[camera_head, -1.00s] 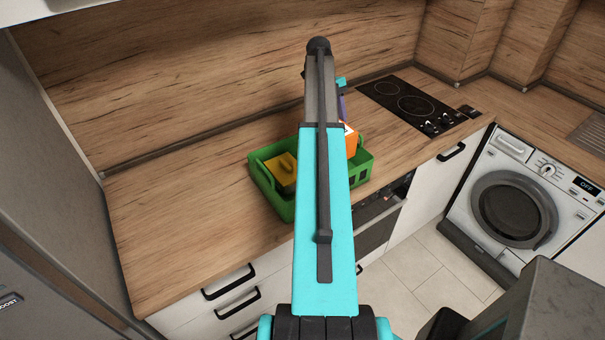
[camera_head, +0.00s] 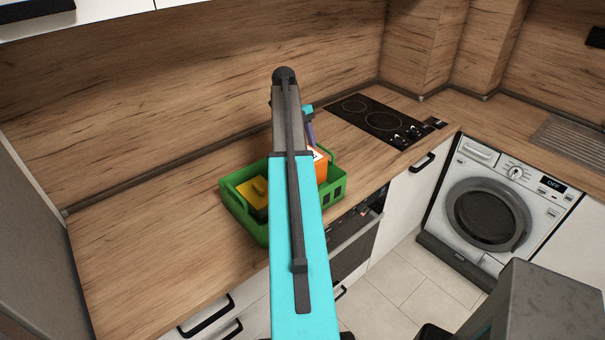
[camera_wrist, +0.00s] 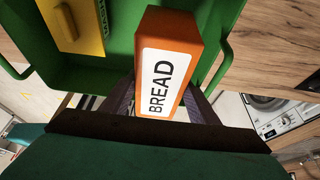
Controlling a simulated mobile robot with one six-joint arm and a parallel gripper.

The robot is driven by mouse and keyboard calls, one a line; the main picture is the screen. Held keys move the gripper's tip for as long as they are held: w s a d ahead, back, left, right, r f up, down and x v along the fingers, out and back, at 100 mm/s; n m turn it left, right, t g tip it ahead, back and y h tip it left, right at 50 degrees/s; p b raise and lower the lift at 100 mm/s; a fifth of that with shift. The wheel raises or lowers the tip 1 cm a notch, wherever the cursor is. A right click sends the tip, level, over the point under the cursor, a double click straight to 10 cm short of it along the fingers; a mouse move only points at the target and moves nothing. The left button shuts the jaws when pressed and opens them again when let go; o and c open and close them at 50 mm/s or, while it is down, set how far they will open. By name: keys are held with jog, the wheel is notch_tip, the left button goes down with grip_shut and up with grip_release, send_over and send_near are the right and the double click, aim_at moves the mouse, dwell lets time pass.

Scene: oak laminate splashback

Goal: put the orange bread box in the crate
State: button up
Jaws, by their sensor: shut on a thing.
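The orange bread box (camera_wrist: 176,62) has a white label reading BREAD. My gripper (camera_wrist: 160,108) is shut on it, one finger on each side, in the wrist view. The green crate (camera_wrist: 30,84) lies beneath and behind the box there. In the head view the crate (camera_head: 258,229) stands on the counter, and the bread box (camera_head: 319,170) shows at its right part, partly hidden by my arm. I cannot tell whether the box touches the crate floor. My gripper's fingers are mostly hidden in the head view.
A yellow item (camera_head: 254,192) lies in the crate's left part; it also shows in the wrist view (camera_wrist: 77,24). A black hob (camera_head: 380,122) is set in the counter to the right. The wooden counter (camera_head: 140,218) left of the crate is clear.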

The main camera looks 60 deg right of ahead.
notch_tip(320, 180, down, 2)
jog(key=shift+b, duration=0.65)
jog(key=shift+f+p, duration=0.3)
jog(key=shift+f, duration=0.3)
jog(key=shift+f+p, duration=0.75)
jog(key=shift+f, duration=1.15)
jog(key=shift+f, duration=0.1)
jog(key=o, duration=1.3)
jog(key=shift+o, duration=0.2)
jog(key=shift+r, duration=0.2)
